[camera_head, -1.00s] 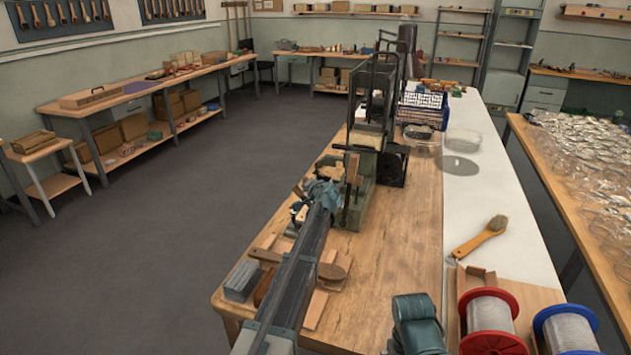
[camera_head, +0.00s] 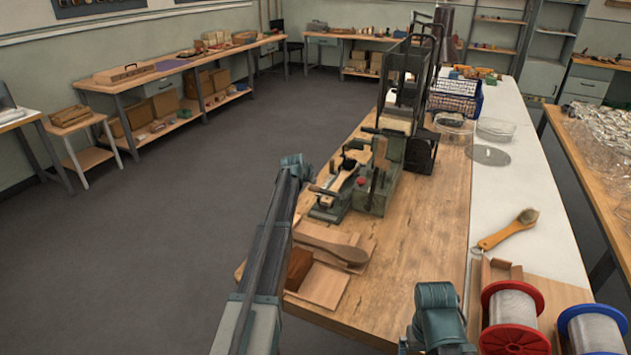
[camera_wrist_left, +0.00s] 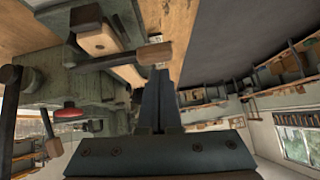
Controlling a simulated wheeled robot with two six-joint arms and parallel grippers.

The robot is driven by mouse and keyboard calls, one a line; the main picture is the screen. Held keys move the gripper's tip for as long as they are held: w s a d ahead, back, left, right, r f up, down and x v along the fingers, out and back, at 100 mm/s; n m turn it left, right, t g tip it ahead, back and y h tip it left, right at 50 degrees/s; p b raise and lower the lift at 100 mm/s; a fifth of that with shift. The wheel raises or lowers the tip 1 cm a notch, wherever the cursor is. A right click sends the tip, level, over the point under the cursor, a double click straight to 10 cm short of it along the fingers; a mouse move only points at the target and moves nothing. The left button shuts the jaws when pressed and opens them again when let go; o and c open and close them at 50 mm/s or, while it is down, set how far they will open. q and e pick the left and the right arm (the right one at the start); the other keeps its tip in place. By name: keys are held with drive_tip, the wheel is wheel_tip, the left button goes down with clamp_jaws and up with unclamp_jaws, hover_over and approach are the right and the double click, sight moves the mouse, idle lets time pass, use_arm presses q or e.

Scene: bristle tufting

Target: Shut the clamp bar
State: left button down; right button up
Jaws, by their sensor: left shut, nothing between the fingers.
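The green clamp fixture (camera_head: 328,206) stands on the left edge of the workbench, with a pale wooden brush body (camera_head: 343,178) lying on it. A dark bar with a rounded black end (camera_head: 352,147) rises at its back; I cannot tell for sure how far the clamp bar is shut. In the left wrist view, the fixture (camera_wrist_left: 95,85) shows with a wooden block and dark bar (camera_wrist_left: 87,20). My left gripper (camera_wrist_left: 158,72) is shut and empty, its tips close to a dark-ended wooden handle (camera_wrist_left: 152,54); contact is unclear. My right gripper is out of view.
A red button (camera_head: 361,181) sits on the machine beside the fixture. A wooden brush (camera_head: 335,246) and boards lie in front. Red (camera_head: 511,316) and blue (camera_head: 590,330) wire spools stand at the near right. The bench middle is clear.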

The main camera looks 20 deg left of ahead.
use_arm(q)
drive_tip(key=shift+a+f+b, duration=0.3)
drive_tip(key=shift+f+b, duration=0.2)
drive_tip(key=shift+f, duration=0.25)
drive_tip(key=shift+s, duration=0.15)
drive_tip(key=w+r+p+v, duration=0.2)
drive_tip(key=p+v, duration=0.9)
drive_tip(key=v, duration=0.1)
drive_tip(key=shift+s+a+r, duration=0.2)
drive_tip(key=shift+a+r, duration=0.15)
drive_tip(key=shift+a, duration=0.05)
